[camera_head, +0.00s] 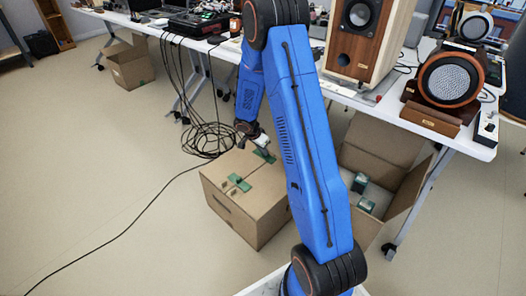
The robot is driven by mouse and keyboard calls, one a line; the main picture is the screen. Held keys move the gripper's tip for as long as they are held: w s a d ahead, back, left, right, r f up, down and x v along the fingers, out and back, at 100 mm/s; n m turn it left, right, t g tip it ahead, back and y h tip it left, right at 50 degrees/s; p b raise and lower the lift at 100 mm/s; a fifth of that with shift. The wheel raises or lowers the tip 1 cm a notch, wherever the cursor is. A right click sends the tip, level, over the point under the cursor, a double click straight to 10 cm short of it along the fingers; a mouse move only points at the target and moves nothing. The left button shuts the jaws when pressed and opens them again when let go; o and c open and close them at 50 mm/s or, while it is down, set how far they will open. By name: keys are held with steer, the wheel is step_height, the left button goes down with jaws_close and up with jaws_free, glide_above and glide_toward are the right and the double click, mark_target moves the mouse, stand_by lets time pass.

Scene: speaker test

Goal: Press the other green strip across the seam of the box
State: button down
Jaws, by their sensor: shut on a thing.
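A closed cardboard box (230,207) stands on the floor left of my blue arm. My gripper (261,147) is over the back part of its top, pointing down. It is shut on a small green strip (266,157), which is at or just above the box top; I cannot tell if it touches. Other small green pieces (243,186) lie nearer the front left of the top. The seam is hard to make out at this size, and my arm hides the box's right side.
An open cardboard box (393,142) with green-and-white items (360,182) stands right of my arm. A white table (345,92) with speakers (452,78) runs behind. Black cables (208,138) hang to the floor behind the closed box. The left floor is mostly clear.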

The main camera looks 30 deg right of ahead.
mark_target(262, 157)
steer(key=shift+f, duration=2.8)
steer(key=c, duration=1.8)
jaws_free()
steer(key=shift+r, duration=0.1)
steer(key=shift+r, duration=3.9)
steer(key=shift+r, duration=0.1)
